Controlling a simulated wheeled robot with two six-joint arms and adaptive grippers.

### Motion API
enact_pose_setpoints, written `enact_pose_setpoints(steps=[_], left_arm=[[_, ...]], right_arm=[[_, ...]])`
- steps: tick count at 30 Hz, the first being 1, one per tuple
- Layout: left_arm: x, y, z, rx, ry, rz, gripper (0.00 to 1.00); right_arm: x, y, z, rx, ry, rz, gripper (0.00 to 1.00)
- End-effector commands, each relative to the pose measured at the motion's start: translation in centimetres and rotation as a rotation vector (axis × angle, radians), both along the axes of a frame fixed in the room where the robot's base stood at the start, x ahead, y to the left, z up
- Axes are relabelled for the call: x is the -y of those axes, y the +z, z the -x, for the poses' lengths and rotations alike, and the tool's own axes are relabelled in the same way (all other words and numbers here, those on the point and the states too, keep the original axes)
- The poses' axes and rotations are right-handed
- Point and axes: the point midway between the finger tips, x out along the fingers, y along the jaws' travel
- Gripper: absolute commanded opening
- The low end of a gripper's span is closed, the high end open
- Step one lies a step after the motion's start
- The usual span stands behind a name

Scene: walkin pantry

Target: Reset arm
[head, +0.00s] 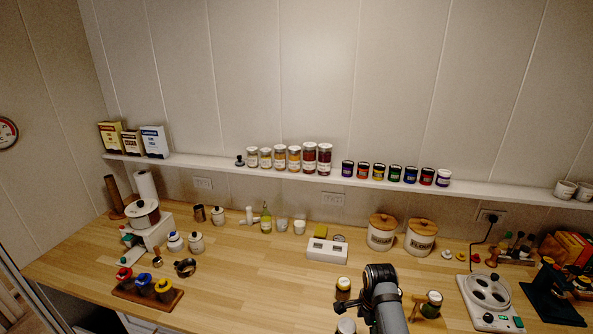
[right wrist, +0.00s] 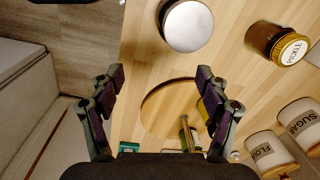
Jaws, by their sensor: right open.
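My right arm (head: 385,300) reaches up from the bottom of the head view over the front of the wooden counter (head: 255,285). The board is partly covered by the right finger. My left arm and gripper are not in view.
Near the right gripper are a silver-lidded jar (right wrist: 188,26), a pickle jar (right wrist: 268,40), and flour (right wrist: 272,155) and sugar (right wrist: 302,122) canisters. The counter's left-middle front is fairly clear.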

Motion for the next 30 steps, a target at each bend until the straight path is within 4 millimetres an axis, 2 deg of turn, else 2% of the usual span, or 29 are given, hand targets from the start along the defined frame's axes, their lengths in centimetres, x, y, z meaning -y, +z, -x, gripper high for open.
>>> enact_pose_setpoints(steps=[3, 9, 13, 18, 24, 29, 30], left_arm=[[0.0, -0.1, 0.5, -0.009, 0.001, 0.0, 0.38], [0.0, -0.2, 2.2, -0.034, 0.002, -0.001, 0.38], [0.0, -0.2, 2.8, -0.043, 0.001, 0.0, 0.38], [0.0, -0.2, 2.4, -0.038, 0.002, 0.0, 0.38], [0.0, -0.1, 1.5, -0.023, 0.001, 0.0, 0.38], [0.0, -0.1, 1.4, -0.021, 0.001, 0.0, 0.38], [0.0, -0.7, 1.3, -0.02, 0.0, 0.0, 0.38]], right_arm=[[1.4, -1.1, 2.7, 0.023, 0.16, 0.025, 0.76], [3.5, -1.9, 8.0, 0.068, 0.517, 0.093, 0.76], [4.5, -1.5, 11.6, 0.092, 0.773, 0.152, 0.76], [5.1, -0.2, 15.7, 0.109, 1.078, 0.226, 0.76], [5.1, 2.0, 19.4, 0.123, 1.381, 0.303, 0.76], [4.9, 3.9, 21.9, 0.129, 1.595, 0.357, 0.76], [5.0, 2.1, 21.3, 0.125, 1.586, 0.351, 0.76]])
